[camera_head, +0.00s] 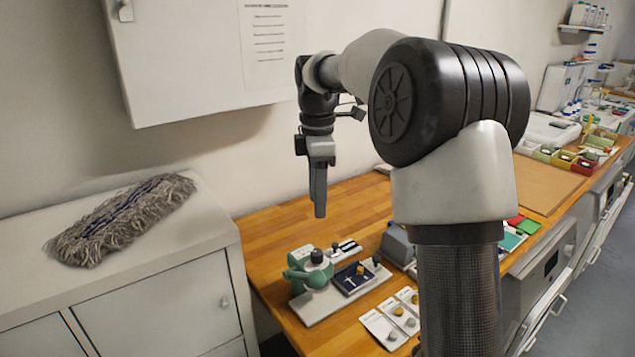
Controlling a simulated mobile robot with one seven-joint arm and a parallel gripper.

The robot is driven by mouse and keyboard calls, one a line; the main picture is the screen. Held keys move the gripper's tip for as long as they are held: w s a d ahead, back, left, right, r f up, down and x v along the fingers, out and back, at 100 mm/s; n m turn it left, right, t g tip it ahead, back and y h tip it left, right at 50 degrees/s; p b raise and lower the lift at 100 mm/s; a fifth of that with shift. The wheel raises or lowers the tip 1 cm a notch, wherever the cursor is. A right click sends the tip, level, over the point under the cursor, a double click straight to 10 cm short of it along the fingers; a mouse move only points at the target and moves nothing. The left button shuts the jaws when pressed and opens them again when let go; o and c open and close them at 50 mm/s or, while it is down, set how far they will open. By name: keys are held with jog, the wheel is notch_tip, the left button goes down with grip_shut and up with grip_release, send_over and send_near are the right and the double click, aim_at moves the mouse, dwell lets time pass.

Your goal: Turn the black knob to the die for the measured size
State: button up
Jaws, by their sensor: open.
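A green hand press (306,272) stands on a pale base plate (322,303) on the wooden workbench. A black knob (317,256) sits on top of the press. A dark blue tray (352,279) lies beside the press, with small pieces in it too small to make out. My gripper (319,212) points straight down above the press, apart from it and from the knob. It is seen side-on, is open and holds nothing that I can see. Die markings and the knob's setting are too small to read.
White cards (384,329) with gold and grey round pieces lie in front of the press. A grey box (397,245) stands to the right, partly behind my arm. A mop head (122,218) lies on the left cabinet.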

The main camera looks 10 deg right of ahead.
jog(key=shift+r, duration=1.6)
